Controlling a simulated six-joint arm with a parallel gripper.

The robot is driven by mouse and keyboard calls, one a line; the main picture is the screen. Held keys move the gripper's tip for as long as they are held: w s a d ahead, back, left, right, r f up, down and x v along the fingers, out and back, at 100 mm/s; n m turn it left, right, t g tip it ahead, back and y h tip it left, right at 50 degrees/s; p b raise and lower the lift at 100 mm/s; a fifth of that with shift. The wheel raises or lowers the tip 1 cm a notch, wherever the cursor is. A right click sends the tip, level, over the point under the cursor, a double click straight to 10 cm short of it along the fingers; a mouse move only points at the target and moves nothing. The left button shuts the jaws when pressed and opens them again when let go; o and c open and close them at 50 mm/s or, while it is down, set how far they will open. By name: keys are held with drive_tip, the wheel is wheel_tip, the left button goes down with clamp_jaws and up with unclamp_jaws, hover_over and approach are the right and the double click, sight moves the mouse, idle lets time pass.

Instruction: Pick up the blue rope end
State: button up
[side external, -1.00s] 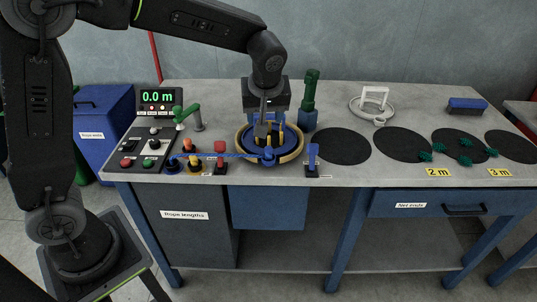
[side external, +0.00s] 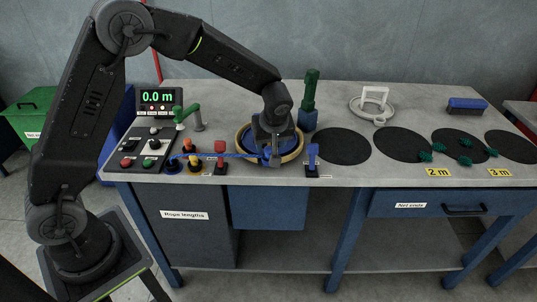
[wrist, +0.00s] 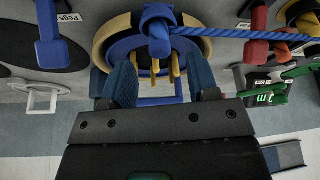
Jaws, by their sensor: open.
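The blue rope (side external: 237,156) runs from the panel side on the left to the round reel. Its thick blue end (wrist: 158,38) sits at the reel's near rim, and the rope stretches right from it in the wrist view. The reel (side external: 243,137) has a tan ring, a blue inside and yellow pegs. My gripper (wrist: 163,75) is open and empty, pointing down over the reel. In the wrist view the blue end lies just beyond the gap between the fingertips, apart from both. In the side view my gripper partly hides the end and the reel.
A blue post (side external: 313,158) stands right of the reel, and a green-topped post (side external: 309,95) behind it. Red (side external: 220,158) and orange posts stand to the left, near the control panel (side external: 145,148) reading 0.0 m. Dark discs (side external: 342,146) lie flat at right.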

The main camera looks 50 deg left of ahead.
sight(269, 148)
drive_tip(key=x, duration=0.4)
drive_tip(key=shift+c, duration=0.3)
drive_tip(key=shift+d, duration=0.1)
drive_tip(key=c, duration=0.9)
